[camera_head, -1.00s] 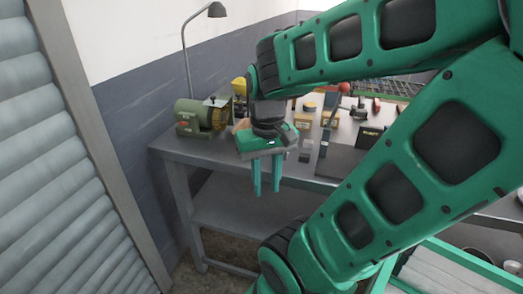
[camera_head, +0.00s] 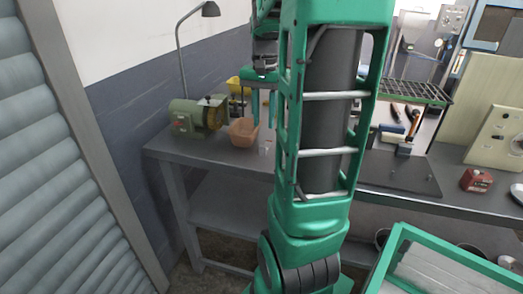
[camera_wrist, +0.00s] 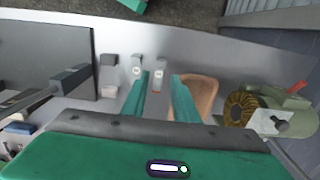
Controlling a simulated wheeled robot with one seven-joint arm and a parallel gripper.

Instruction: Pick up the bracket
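Two small light-grey pieces, each with a round hole, stand side by side on the workbench in the wrist view. They look like brackets, one left (camera_wrist: 137,68) and one right (camera_wrist: 159,75); I cannot tell which the task means. My gripper (camera_wrist: 161,80) is open and empty, pointing down at the bench. In the wrist view, the right bracket shows between my fingertips and the left one just outside the left finger. In the head view, my gripper (camera_head: 264,112) hangs above the bench, over a pale piece (camera_head: 267,144) partly hidden by my arm.
An orange-brown bin (camera_wrist: 203,92) stands close right of the brackets and also shows in the head view (camera_head: 243,133). A green motor (camera_head: 195,117) is farther left in the head view. A dark plate (camera_head: 400,172) and a red box (camera_head: 476,180) lie to the right.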

